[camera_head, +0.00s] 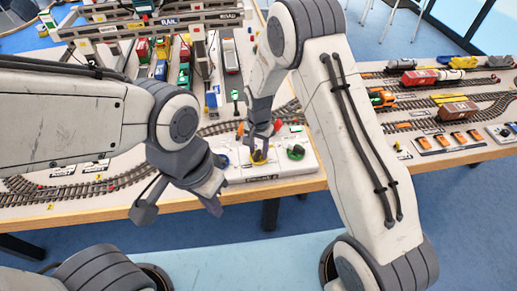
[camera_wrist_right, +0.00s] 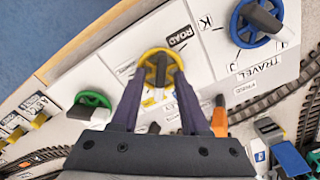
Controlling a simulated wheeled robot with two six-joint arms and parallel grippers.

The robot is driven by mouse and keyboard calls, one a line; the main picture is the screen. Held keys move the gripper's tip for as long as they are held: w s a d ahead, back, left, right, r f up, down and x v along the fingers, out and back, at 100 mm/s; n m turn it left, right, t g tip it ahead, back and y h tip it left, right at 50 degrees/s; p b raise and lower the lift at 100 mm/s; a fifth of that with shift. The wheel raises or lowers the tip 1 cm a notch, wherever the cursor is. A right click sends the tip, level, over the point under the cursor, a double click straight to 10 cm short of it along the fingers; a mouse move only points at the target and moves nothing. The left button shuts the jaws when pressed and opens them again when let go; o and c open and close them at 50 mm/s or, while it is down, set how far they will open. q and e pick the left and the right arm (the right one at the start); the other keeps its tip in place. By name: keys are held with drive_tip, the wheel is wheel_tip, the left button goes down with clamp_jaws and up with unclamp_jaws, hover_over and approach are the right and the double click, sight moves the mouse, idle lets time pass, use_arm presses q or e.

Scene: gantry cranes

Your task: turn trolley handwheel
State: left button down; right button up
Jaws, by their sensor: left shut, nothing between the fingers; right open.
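A white control panel (camera_head: 283,171) at the table's front edge carries blue (camera_head: 221,160), yellow (camera_head: 259,157) and green (camera_head: 295,152) handwheels. In the right wrist view, the yellow handwheel (camera_wrist_right: 153,62) is at the centre, the blue one (camera_wrist_right: 246,35) at upper right and the green one (camera_wrist_right: 84,110) at left. I cannot read which is labelled trolley. My right gripper (camera_head: 259,145) is open and points down at the yellow handwheel. Its fingers (camera_wrist_right: 160,80) appear on either side of it; contact is unclear. My left gripper (camera_head: 213,203) is shut and empty, left of the panel's front.
Railway track (camera_head: 60,190) runs along the table behind and beside the panel. Gantry beams (camera_head: 165,25) with ROAD and RAIL signs stand at the back left, above toy vehicles. Wagons (camera_head: 420,77) stand on the right. The blue floor (camera_head: 470,215) in front is open.

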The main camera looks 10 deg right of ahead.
clamp_jaws()
drive_tip(key=shift+n, duration=0.4)
drive_tip(key=n, duration=0.5)
drive_tip(key=shift+n, duration=0.4)
drive_tip(key=n, duration=0.3)
drive_tip(key=shift+n, duration=0.3)
drive_tip(key=shift+d+n, duration=0.1)
drive_tip(key=shift+n, duration=1.7)
unclamp_jaws()
